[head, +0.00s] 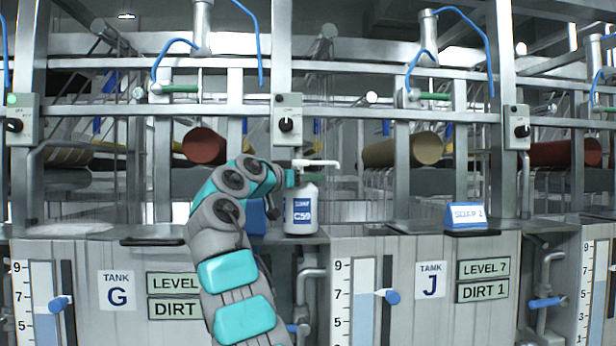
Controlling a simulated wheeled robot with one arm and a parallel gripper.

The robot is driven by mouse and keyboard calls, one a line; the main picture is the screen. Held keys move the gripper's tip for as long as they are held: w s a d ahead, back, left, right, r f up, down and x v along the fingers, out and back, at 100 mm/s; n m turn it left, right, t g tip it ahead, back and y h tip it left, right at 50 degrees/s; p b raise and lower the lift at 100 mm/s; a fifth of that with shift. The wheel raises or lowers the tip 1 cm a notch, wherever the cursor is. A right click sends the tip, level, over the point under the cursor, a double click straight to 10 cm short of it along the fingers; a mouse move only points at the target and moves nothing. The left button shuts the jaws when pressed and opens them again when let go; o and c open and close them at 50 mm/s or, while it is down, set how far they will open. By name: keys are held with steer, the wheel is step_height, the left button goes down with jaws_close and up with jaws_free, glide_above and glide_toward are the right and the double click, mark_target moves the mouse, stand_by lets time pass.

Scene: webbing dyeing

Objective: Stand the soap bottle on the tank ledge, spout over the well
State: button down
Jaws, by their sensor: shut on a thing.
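Which opening lies under the spout cannot be made out.
Tank G (116,290) is on the left and tank J (430,285) on the right, with pipes in the gap between. A blue sign (465,216) stands on the ledge further right. A control box (287,120) on a steel post is just above the bottle.

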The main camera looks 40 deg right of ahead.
steer(key=shift+f, duration=0.3)
steer(key=shift+c, duration=1)
jaws_free()
steer(key=shift+s+a, duration=0.1)
steer(key=shift+a, duration=0.3)
steer(key=b+v, duration=0.3)
steer(key=v, duration=0.8)
steer(key=shift+s+a, duration=0.1)
steer(key=shift+a, duration=0.05)
